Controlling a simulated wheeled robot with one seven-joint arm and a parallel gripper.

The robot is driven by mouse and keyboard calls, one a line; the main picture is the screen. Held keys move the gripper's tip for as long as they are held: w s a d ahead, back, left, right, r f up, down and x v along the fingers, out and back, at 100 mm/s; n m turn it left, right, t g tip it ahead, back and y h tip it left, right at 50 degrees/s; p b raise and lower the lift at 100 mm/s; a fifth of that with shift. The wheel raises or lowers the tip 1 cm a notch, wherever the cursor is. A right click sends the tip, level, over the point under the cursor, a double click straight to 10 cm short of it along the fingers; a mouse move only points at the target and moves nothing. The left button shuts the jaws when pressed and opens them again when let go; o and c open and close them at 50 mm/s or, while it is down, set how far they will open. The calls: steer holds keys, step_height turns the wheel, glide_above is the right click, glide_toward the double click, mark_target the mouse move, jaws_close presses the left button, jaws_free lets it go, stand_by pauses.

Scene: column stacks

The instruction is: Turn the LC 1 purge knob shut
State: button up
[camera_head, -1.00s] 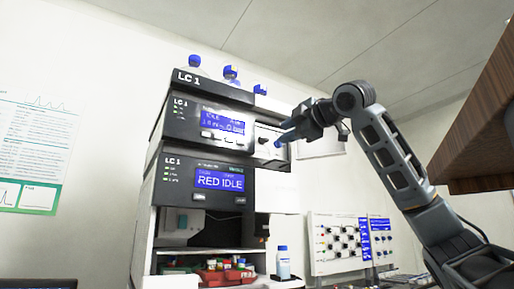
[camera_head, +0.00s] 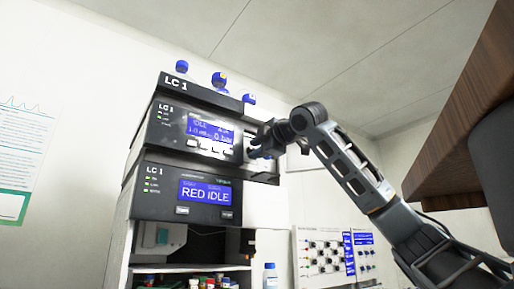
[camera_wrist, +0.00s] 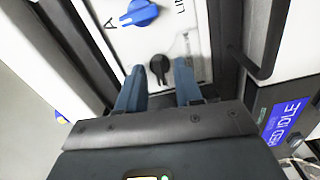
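The LC 1 stack (camera_head: 165,115) stands at the left in the head view. In the wrist view its white front panel (camera_wrist: 188,22) carries a blue knob (camera_wrist: 139,13) above and a black knob (camera_wrist: 159,70) below. No purge label is readable. My gripper (camera_wrist: 160,67) is open, with one blue-grey fingertip on each side of the black knob. Contact with the knob cannot be told. In the head view my gripper (camera_head: 257,147) is at the right end of the upper module and hides the knobs.
Blue-capped bottles (camera_head: 219,82) stand on top of the stack. A dark handle-like bar (camera_wrist: 272,45) is right of the panel in the wrist view. A valve panel (camera_head: 322,258) is at the lower right. A brown wooden edge (camera_head: 455,130) hangs at the far right.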

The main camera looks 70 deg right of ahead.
steer(key=shift+c, duration=0.4)
jaws_close()
steer(key=shift+m, duration=0.4)
steer(key=m, duration=0.2)
steer(key=shift+w+m+p, duration=0.1)
steer(key=shift+m+p, duration=0.25)
steer(key=shift+m, duration=0.05)
steer(key=m+p, duration=0.1)
steer(key=m, duration=0.3)
steer(key=shift+f+m, duration=0.1)
steer(key=shift+m, duration=0.2)
steer(key=m+p, duration=0.1)
steer(key=m, duration=0.3)
steer(key=shift+m+p, duration=0.55)
steer(key=shift+m, duration=1.65)
